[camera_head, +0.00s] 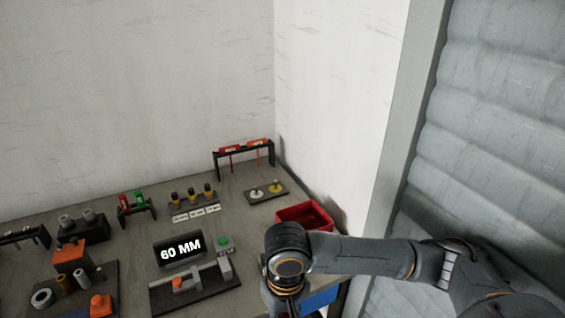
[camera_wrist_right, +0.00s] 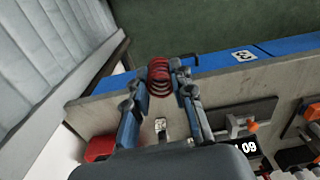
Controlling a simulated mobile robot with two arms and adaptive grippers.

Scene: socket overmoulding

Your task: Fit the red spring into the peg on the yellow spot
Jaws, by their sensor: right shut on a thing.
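The red spring (camera_wrist_right: 159,78) shows in the right wrist view, held between the fingers of my right gripper (camera_wrist_right: 162,84), which is shut on it. In the head view the yellow spot (camera_head: 276,187) is on a dark plate (camera_head: 264,200) near the back right of the table, beside a white spot (camera_head: 257,193). A small peg seems to stand on the yellow spot, but it is too small to tell clearly. In the head view my right arm is at the front right and hides the spring. My left gripper is not in view.
A red bin (camera_head: 305,214) stands between the plate and my right arm. A black rack (camera_head: 243,154) with red and orange parts is behind the plate. A 60 MM display (camera_head: 180,250), a gauge block (camera_head: 196,292) and several fixtures fill the left.

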